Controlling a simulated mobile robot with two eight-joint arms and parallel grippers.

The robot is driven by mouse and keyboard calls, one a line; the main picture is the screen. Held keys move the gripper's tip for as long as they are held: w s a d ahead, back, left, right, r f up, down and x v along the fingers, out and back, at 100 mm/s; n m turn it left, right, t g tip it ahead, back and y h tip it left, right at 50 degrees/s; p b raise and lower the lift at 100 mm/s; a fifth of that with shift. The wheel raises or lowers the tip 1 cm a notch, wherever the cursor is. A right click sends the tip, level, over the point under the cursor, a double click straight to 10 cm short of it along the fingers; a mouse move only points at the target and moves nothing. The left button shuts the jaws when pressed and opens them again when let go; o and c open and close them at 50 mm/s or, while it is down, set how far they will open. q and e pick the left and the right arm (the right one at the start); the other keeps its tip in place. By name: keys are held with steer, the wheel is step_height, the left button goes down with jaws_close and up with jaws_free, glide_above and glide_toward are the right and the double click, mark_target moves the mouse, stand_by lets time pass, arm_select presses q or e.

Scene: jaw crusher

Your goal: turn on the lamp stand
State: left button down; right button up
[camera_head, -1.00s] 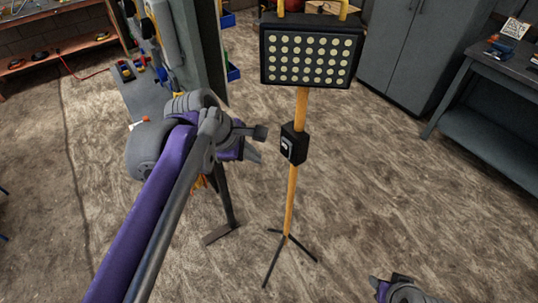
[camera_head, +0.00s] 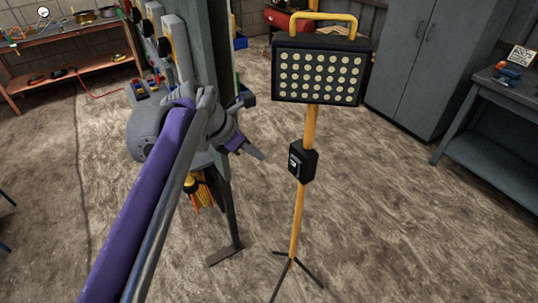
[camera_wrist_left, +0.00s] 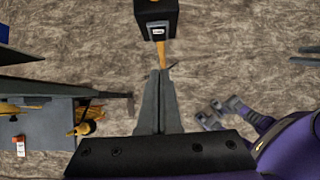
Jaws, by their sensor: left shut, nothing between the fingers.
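The lamp stand (camera_head: 301,215) is a yellow pole on dark tripod legs, upright on the floor. Its black lamp panel (camera_head: 320,72) with rows of pale round lights is at the top, under a yellow handle. A black switch box (camera_head: 302,161) with a small pale switch (camera_head: 294,162) sits midway on the pole. My left gripper (camera_head: 258,154) is shut and empty, left of the box and apart from it. In the left wrist view the shut fingers (camera_wrist_left: 158,76) point toward the pole just below the box (camera_wrist_left: 157,18). My right gripper is not in the head view.
A grey post and panel with tools (camera_head: 206,80) stand close behind my left arm. A grey cabinet (camera_head: 420,60) and a workbench (camera_head: 490,140) are at the right. A wooden bench (camera_head: 75,65) is at the back left. The floor around the stand is mostly clear.

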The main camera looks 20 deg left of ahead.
mark_target(293, 164)
arm_select(q)
steer(key=w+d+f, duration=0.3)
steer(key=w+f, duration=0.2)
steer(key=w+d+f, duration=0.2)
steer(key=shift+w+d+f, duration=0.15)
steer(key=shift+d+f, duration=0.2)
steer(key=shift+f, duration=0.05)
steer(key=shift+w+d+r+g+y+p, duration=0.2)
steer(key=shift+w+d+g+y+p, duration=0.15)
steer(key=shift+g+y, duration=0.05)
steer(key=shift+a+f, duration=0.1)
steer(key=shift+f, duration=0.05)
